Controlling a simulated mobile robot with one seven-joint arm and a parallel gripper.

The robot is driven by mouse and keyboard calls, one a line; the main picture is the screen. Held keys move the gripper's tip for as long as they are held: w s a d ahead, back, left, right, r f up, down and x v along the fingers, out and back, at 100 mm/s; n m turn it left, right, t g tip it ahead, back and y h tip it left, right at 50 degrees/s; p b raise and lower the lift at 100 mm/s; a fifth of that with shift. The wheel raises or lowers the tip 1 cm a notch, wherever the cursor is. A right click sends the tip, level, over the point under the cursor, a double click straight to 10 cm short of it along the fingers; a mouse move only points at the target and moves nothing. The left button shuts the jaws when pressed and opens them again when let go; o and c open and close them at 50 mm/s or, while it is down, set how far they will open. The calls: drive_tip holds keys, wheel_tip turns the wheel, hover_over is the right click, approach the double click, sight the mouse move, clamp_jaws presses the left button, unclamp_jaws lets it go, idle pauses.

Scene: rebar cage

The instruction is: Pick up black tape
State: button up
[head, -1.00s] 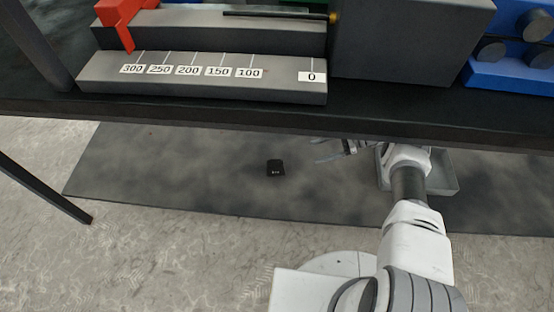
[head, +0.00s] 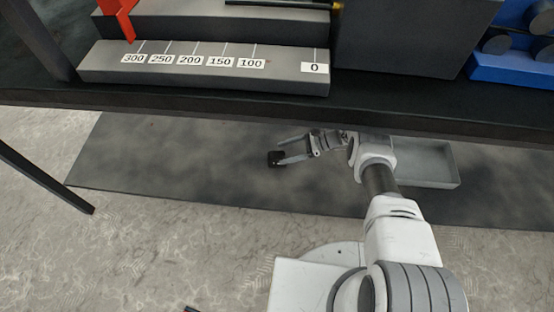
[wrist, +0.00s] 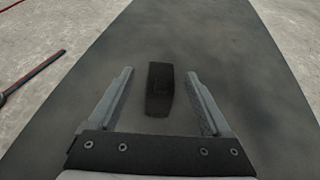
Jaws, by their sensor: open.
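The black tape (head: 274,158) is a small dark block lying on the dark grey mat under the bench. In the wrist view the tape (wrist: 160,90) lies between the two fingers, with a gap on each side. My gripper (head: 281,151) reaches in from the right under the bench, its fingertips at the tape in the head view. The gripper (wrist: 160,84) is open and holds nothing. I cannot tell how far above the mat the fingertips are.
The bench edge (head: 200,106) overhangs the mat (head: 180,165). A grey open tray (head: 428,180) sits under the bench, right of my gripper. A dark bench leg (head: 50,185) slants at the left. The mat left of the tape is clear.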

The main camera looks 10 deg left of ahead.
sight(278, 154)
drive_tip(key=x, duration=0.3)
drive_tip(key=shift+a+f, duration=0.3)
drive_tip(key=shift+f, duration=0.1)
clamp_jaws()
